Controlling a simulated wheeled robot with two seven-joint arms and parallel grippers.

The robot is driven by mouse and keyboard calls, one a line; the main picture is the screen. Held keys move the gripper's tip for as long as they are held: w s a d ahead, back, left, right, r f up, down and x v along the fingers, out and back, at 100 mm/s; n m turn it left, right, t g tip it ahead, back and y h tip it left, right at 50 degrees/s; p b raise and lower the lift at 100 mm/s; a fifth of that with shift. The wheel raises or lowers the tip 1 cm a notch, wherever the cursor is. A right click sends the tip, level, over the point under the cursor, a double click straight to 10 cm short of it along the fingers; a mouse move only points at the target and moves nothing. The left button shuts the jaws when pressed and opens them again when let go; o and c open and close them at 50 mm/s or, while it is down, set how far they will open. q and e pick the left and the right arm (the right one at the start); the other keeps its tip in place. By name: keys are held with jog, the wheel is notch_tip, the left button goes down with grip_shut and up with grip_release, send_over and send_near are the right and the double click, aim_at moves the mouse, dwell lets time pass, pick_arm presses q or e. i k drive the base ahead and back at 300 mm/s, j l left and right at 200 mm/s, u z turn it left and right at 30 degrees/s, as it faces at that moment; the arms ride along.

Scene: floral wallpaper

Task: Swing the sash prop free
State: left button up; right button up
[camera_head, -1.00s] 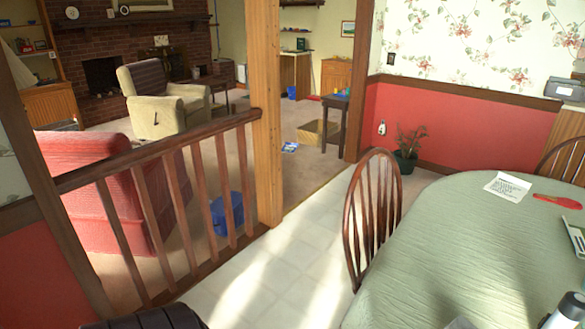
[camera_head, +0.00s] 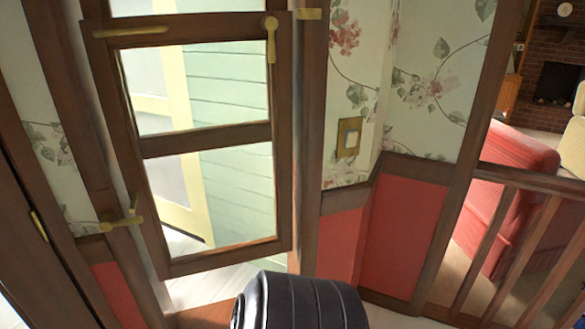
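A dark wooden sash (camera_head: 205,135) with two glass panes stands left of centre in the head view. A brass fitting with a round top and hanging arm (camera_head: 271,40) is at its upper right corner. A long brass bar (camera_head: 130,31) lies across its upper left. A brass handle-like piece (camera_head: 120,219) is on the post at the sash's lower left. I cannot tell which brass piece is the prop. The sash looks ajar, with a gap along its lower left edge. Neither gripper is in view.
A brass switch plate (camera_head: 348,137) is on the floral wall right of the sash. A wooden railing (camera_head: 530,182) and a red armchair (camera_head: 515,165) are at the right. A brick fireplace (camera_head: 555,75) is beyond. A little pale floor shows at the lower right.

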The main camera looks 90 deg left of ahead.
aim_at(108, 222)
jog(key=u, duration=3.9)
